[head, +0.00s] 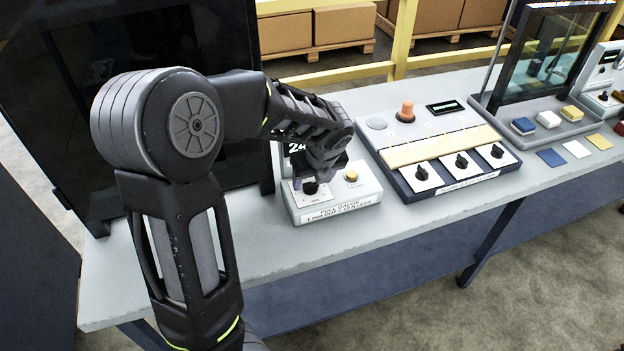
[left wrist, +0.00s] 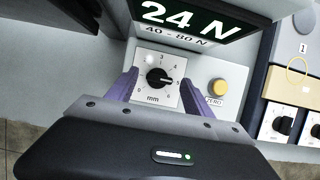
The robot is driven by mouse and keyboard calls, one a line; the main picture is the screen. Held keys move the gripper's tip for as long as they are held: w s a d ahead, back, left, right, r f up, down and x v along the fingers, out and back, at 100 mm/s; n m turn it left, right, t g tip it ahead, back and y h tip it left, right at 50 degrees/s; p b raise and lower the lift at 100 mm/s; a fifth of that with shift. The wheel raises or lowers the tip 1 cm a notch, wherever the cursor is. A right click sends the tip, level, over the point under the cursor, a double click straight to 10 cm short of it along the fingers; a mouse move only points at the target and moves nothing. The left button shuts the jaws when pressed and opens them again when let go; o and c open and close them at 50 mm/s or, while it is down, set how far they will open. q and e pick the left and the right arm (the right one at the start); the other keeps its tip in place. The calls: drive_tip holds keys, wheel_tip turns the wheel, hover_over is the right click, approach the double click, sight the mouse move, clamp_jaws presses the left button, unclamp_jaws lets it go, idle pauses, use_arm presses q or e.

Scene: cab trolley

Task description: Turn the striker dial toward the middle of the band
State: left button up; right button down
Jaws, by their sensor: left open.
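The striker dial (left wrist: 158,77) is a black knob on a white plate marked in mm, with numbers around it. Its white pointer line points right, near the 5. In the head view the knob (head: 310,187) sits on the front of the pull gauge box (head: 335,212), partly under my gripper. My left gripper (left wrist: 157,85) is open, its two purple fingers on either side of the dial plate, apart from the knob as far as I can tell. The display (left wrist: 190,20) reads 24 N, with 40 - 80 N below it. My right gripper is not in view.
A yellow ZERO button (left wrist: 218,87) is right of the dial. A panel with three black knobs (head: 461,161) and an orange button (head: 406,110) stands to the right. A dark cabinet (head: 60,90) stands left behind the gauge. The bench front (head: 400,225) is clear.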

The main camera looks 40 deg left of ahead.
use_arm(q)
drive_tip(key=shift+w+a+f, duration=0.1)
drive_tip(key=shift+a+f, duration=0.05)
drive_tip(key=shift+f, duration=0.25)
drive_tip(key=shift+c, duration=0.3)
clamp_jaws()
